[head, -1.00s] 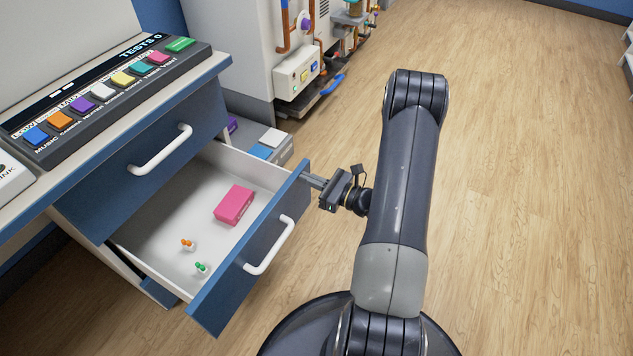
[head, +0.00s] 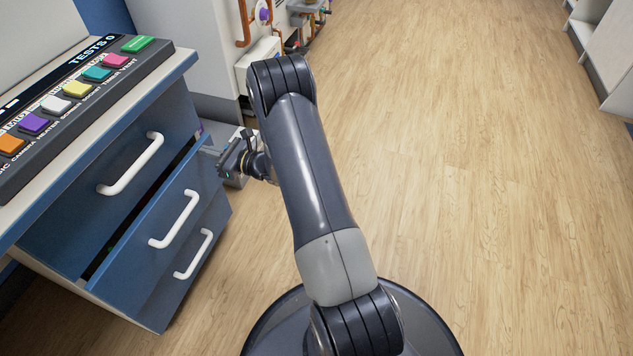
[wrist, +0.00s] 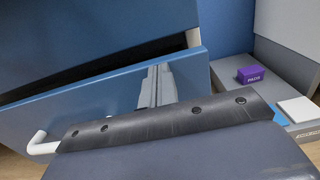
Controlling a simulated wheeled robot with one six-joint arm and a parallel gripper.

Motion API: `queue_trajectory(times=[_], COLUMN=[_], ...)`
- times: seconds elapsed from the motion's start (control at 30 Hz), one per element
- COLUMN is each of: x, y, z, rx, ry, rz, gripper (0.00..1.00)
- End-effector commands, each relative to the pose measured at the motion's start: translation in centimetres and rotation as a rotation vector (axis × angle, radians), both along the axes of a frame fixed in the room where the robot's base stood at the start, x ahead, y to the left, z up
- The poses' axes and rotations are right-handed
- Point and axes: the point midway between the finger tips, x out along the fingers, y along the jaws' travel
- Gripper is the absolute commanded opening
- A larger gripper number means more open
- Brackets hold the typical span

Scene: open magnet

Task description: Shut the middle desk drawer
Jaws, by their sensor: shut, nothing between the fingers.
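The middle desk drawer (head: 150,240) has a blue front with a white handle (head: 174,219) and stands slightly open, with a narrow dark gap above its front. My gripper (head: 211,150) is shut and empty at the far right end of that front. In the wrist view the drawer front (wrist: 100,102) runs across the picture, and my shut fingers (wrist: 157,85) reach its face near the right end, seemingly touching it. The drawer's inside is hidden in both views.
The upper drawer (head: 120,180) and the lower drawer (head: 195,262) look shut. A button panel (head: 80,95) lies on the desk top. A purple box (wrist: 251,74) and a white block (wrist: 299,109) sit on a grey unit beyond the desk. Wooden floor is clear to the right.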

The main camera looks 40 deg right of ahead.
Motion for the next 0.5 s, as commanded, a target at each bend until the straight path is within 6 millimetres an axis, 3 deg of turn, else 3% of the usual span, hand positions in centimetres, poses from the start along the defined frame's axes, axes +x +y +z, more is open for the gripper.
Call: queue_trajectory(times=[0.2, 0.5], x=[1.9, 2.7], y=[1.4, 1.9], z=[-0.1, 0.1], rx=[-0.001, 0.0], ry=[-0.001, -0.003], rz=[0.001, -0.001], gripper=[0.0, 0.0])
